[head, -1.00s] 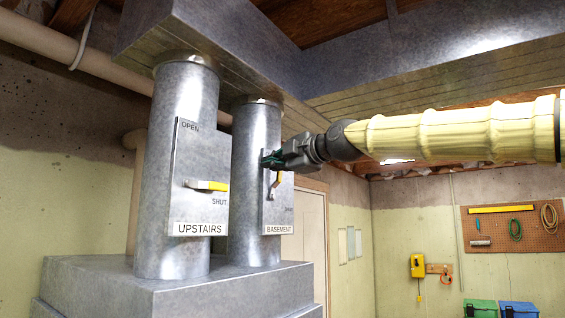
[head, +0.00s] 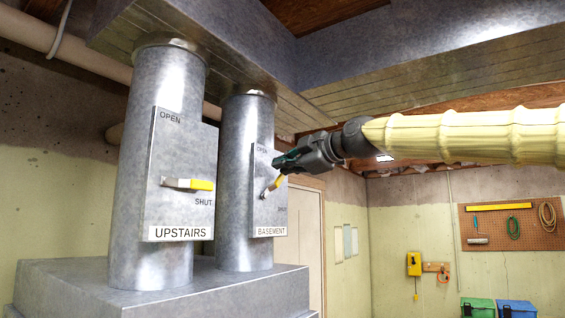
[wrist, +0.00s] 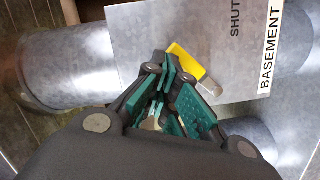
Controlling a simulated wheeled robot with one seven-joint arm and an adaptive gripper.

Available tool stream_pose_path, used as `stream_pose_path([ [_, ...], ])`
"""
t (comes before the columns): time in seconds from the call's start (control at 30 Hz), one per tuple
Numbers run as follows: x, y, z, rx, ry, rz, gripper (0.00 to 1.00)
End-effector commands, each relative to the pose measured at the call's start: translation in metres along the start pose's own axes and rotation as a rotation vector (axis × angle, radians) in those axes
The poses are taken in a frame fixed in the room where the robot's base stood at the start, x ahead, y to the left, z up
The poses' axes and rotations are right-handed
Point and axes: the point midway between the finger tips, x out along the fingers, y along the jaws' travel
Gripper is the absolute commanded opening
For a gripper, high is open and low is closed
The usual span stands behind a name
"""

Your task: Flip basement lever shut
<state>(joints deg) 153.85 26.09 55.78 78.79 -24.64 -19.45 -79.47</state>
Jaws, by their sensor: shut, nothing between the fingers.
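The BASEMENT plate (head: 265,215) is on the right-hand metal duct, with OPEN at its top and SHUT low on its right. Its yellow-handled lever (head: 275,184) slants up to the right from its pivot, between the two marks. In the wrist view the yellow handle (wrist: 190,64) lies just beyond my fingertips. My gripper (head: 279,161) is shut and empty, with its teal-padded fingers at the upper end of the handle. In the wrist view my gripper (wrist: 166,68) is close beside the handle; I cannot tell whether they touch.
The UPSTAIRS plate (head: 175,212) on the left duct (head: 165,272) has its yellow lever (head: 190,184) level, pointing right just above SHUT. A metal duct box (head: 130,30) hangs overhead. A pegboard (head: 490,240) and bins (head: 478,308) are far right.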

Motion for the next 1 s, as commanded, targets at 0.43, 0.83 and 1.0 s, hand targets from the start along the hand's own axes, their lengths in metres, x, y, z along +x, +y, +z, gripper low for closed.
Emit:
stream_pose_path([
  [0.43,0.005,-0.012,0.025,-0.002,0.003,-0.001,0.0],
  [0.83,0.008,-0.021,0.038,-0.001,0.004,-0.002,0.0],
  [1.0,0.008,-0.021,0.04,-0.002,0.003,-0.001,0.0],
])
